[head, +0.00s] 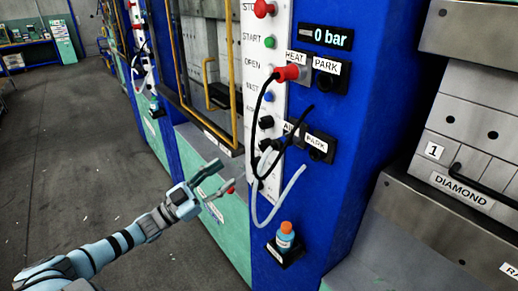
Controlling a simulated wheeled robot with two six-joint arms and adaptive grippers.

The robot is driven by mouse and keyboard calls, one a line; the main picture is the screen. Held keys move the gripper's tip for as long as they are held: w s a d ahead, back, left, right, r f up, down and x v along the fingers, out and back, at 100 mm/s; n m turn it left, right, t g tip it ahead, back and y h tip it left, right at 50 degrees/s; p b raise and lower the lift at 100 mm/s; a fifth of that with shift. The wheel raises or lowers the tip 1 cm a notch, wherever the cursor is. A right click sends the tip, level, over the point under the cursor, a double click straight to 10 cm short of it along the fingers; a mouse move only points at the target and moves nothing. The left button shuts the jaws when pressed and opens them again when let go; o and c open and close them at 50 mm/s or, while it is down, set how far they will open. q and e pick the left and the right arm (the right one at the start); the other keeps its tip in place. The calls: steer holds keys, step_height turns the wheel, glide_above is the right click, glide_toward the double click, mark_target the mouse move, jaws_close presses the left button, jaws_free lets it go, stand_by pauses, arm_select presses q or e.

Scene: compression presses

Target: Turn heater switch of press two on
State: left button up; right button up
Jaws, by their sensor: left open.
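My left gripper (221,187) is open and empty, reaching in from the lower left. Its fingers are in front of the green lower panel (229,230) of the blue press. A small red knob or switch (230,187) shows at the fingers; I cannot tell whether they touch it or whether it is the heater switch. No label naming press two is readable. A red plug (287,73) with a black cable sits by the HEAT label (296,58). My right gripper is not in view.
A white button panel (253,60) has a red STOP button (263,9) and a green START button (270,42). Black and pale cables (257,205) hang below it. A blue-orange bottle (285,236) stands on a small black shelf.

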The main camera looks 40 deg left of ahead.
mark_target(261, 147)
arm_select(q)
steer(key=x, duration=1.3)
steer(key=shift+w+a+f, duration=0.15)
steer(key=shift+f, duration=0.05)
steer(key=shift+a, duration=0.1)
jaws_close()
